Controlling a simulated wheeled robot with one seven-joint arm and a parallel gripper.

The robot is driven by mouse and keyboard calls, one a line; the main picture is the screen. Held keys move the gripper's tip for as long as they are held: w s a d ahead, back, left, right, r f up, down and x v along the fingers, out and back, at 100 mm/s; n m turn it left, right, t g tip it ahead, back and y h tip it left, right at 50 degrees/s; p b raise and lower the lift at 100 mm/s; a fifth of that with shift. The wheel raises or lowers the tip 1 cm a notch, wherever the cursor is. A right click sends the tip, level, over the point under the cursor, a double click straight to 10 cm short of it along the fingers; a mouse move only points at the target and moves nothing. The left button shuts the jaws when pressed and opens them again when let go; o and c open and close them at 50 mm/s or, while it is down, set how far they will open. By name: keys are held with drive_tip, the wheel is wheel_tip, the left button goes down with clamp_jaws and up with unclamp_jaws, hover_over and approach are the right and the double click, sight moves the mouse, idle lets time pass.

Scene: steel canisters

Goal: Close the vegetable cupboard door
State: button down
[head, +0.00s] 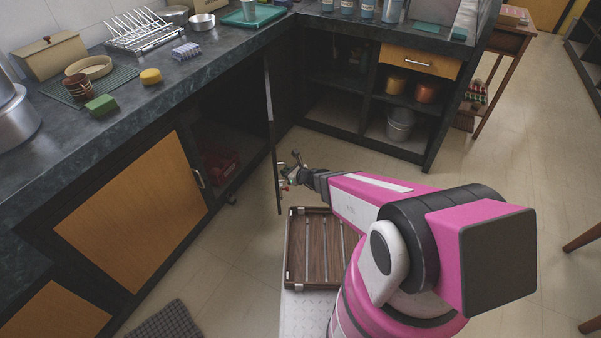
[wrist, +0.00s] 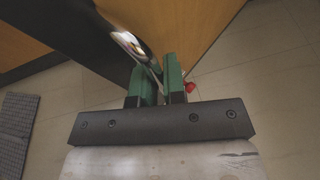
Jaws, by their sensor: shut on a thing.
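The cupboard door (head: 271,125) stands open, seen nearly edge-on as a tall dark strip in the head view, swung out from the counter front. In the wrist view its wooden face (wrist: 195,25) fills the upper middle. My gripper (head: 287,175) is at the door's lower part, on its right side. In the wrist view my gripper's green fingers (wrist: 156,78) are closed around the lower end of the shiny metal door handle (wrist: 130,44). The open cupboard shows a dark inside with a red crate (head: 221,163); the door hides part of the opening.
A closed wooden door (head: 135,210) is to the left of the opening. Open shelves (head: 340,110) with pots stand behind, under a wooden drawer (head: 419,61). A grey mat (head: 168,321) lies on the floor at lower left. The floor between my base and the cupboards is clear.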

drive_tip(key=a+m+t+h, duration=0.1)
drive_tip(key=a, duration=1.8)
drive_tip(key=shift+s+m, duration=0.3)
drive_tip(key=shift+s, duration=0.1)
drive_tip(key=c, duration=1.2)
unclamp_jaws()
drive_tip(key=shift+s, duration=0.1)
drive_tip(key=v, duration=1)
drive_tip(key=shift+s+r, duration=0.15)
drive_tip(key=shift+s, duration=0.15)
drive_tip(key=shift+d, duration=0.1)
